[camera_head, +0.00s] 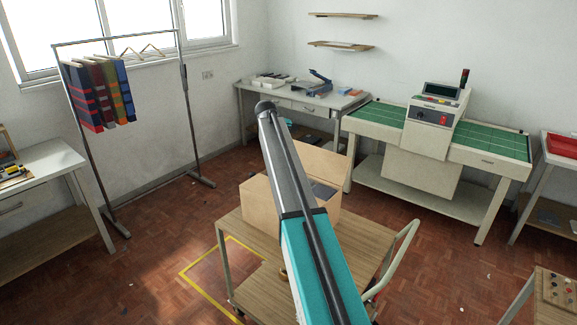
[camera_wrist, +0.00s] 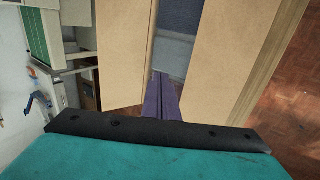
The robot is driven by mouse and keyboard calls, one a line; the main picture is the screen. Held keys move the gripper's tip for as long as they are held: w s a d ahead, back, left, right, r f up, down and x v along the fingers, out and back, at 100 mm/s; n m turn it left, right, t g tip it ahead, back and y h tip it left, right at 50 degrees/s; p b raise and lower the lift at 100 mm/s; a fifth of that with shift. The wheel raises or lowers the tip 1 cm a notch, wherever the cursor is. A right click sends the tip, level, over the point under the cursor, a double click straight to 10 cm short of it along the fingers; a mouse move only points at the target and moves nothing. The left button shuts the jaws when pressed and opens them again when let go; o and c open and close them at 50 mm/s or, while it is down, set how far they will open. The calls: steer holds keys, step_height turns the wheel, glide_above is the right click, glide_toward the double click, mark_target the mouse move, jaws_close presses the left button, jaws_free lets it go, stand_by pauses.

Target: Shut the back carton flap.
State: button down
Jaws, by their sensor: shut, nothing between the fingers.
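The carton (camera_head: 262,203) is a plain brown box on a wooden-topped trolley, partly hidden behind my arm. Its back flap (camera_head: 322,163) stands raised at the far side, tilted outward. In the wrist view a tan flap (camera_wrist: 124,50), apparently the back one, is left of the opening, and another tan panel (camera_wrist: 222,60) is on the right. Between them are dark and grey-blue contents (camera_wrist: 178,45). My gripper (camera_wrist: 162,82) shows as narrow purple fingers, shut and empty, over the gap between the panels. Contact cannot be told. The head view does not clearly show the fingers.
The trolley top (camera_head: 258,240) has bare room at the front; its white handle (camera_head: 400,258) is on the right. Behind stand a green-topped bench with a machine (camera_head: 436,108) and a side table (camera_head: 300,97). A garment rack (camera_head: 185,110) is at left.

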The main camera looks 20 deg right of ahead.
steer(key=shift+r+b, duration=0.35)
steer(key=shift+r, duration=1.4)
steer(key=shift+f, duration=0.1)
